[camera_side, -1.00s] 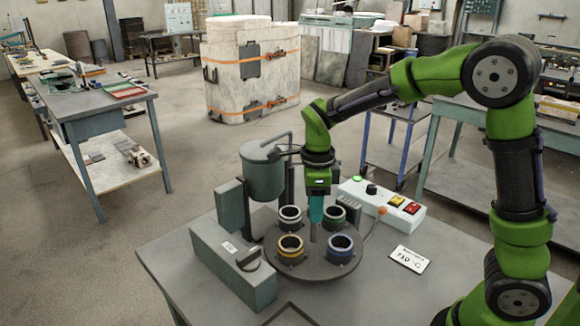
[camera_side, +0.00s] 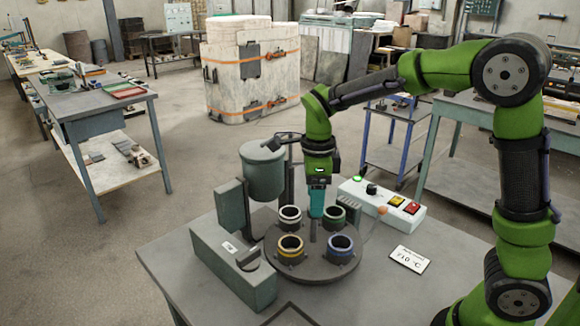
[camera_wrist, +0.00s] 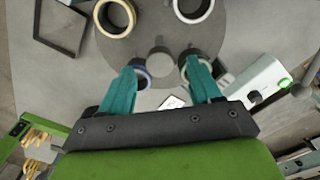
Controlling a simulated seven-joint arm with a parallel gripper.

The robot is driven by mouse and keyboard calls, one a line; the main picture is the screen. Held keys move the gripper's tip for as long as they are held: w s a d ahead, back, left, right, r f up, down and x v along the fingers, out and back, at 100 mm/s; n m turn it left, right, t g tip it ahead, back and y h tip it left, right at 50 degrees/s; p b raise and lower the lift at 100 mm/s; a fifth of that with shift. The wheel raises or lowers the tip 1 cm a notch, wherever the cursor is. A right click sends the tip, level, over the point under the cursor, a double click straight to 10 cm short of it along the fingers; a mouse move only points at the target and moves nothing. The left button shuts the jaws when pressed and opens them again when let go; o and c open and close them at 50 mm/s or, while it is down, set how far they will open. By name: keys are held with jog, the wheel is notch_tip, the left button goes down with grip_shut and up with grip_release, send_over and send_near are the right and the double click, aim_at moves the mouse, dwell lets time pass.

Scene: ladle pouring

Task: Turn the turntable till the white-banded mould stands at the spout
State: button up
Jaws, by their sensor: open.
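The dark round turntable (camera_side: 313,268) carries several moulds. The white-banded mould (camera_side: 290,217) is at its back left, nearest the grey-green pot (camera_side: 263,173); I cannot make out the spout. The yellow-banded mould (camera_side: 290,247) is front left, the blue-banded mould (camera_side: 341,249) front right, the green-banded mould (camera_side: 335,217) back right. In the wrist view the white-banded mould (camera_wrist: 193,9) is at the top edge. My gripper (camera_side: 317,214) is over the turntable near its centre post (camera_side: 313,232). Its teal fingers are apart and hold nothing; one partly hides the green-banded mould.
A control box (camera_side: 380,203) with a green light and buttons stands behind, to the right. A grey block (camera_side: 235,268) stands left of the turntable. A temperature card (camera_side: 409,259) lies on bare table at right.

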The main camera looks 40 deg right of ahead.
notch_tip(320, 180, up, 14)
jog(key=shift+r, duration=0.25)
dwell(0.3)
jog(key=s+a+f+n+t+y, duration=0.1)
jog(key=s+f+n+t, duration=0.2)
jog(key=s+n, duration=0.4)
jog(key=s+a+f+n+t+y, duration=0.1)
jog(key=s+f+n+t, duration=0.2)
jog(key=s+n, duration=0.5)
jog(key=n+t, duration=0.1)
jog(key=n, duration=0.7)
jog(key=shift+a+f, duration=0.15)
jog(key=shift+f, duration=0.05)
